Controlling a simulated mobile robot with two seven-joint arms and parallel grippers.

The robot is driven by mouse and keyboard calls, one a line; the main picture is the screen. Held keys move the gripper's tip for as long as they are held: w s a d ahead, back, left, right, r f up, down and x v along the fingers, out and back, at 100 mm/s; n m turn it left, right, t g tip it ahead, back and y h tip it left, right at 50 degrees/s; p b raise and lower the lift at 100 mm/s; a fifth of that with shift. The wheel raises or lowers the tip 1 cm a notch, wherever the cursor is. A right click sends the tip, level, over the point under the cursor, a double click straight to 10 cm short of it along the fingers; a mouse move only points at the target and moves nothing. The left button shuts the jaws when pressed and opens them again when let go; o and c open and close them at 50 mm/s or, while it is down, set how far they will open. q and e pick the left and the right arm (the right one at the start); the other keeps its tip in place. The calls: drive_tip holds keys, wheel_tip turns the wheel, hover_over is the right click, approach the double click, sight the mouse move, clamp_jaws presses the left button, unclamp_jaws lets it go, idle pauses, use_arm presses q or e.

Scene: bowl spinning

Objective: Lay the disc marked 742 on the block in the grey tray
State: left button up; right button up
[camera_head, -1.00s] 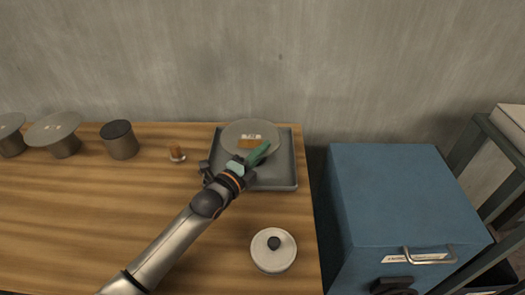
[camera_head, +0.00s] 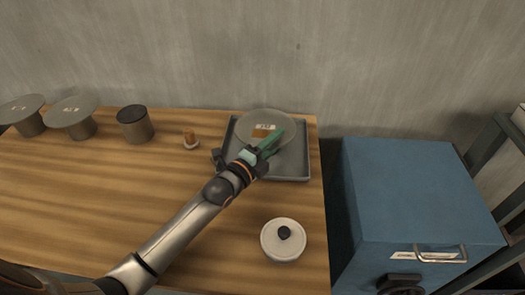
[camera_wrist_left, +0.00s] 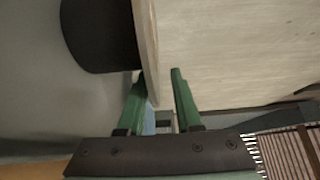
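The grey disc (camera_head: 285,118) has a white label and an orange-brown patch; the label is too small to read surely. It is over the grey tray (camera_head: 297,172), flat in the head view. My left gripper (camera_head: 272,141) is at its near edge. In the left wrist view, the disc's thin rim (camera_wrist_left: 149,45) reaches between the green fingers (camera_wrist_left: 158,98). A gap shows between the rim and the right-hand finger, so the gripper looks open. A dark block (camera_wrist_left: 98,35) is against the disc's underside. My right gripper is out of view.
Two discs (camera_head: 20,107) (camera_head: 71,109) lie on blocks at the left. A knobbed lid (camera_head: 283,243) lies in front. A blue cabinet (camera_head: 415,190) stands right.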

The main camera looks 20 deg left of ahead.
use_arm(q)
drive_tip(key=v, duration=1.1)
drive_tip(key=shift+s+a+p, duration=0.15)
drive_tip(key=shift+s+p, duration=0.15)
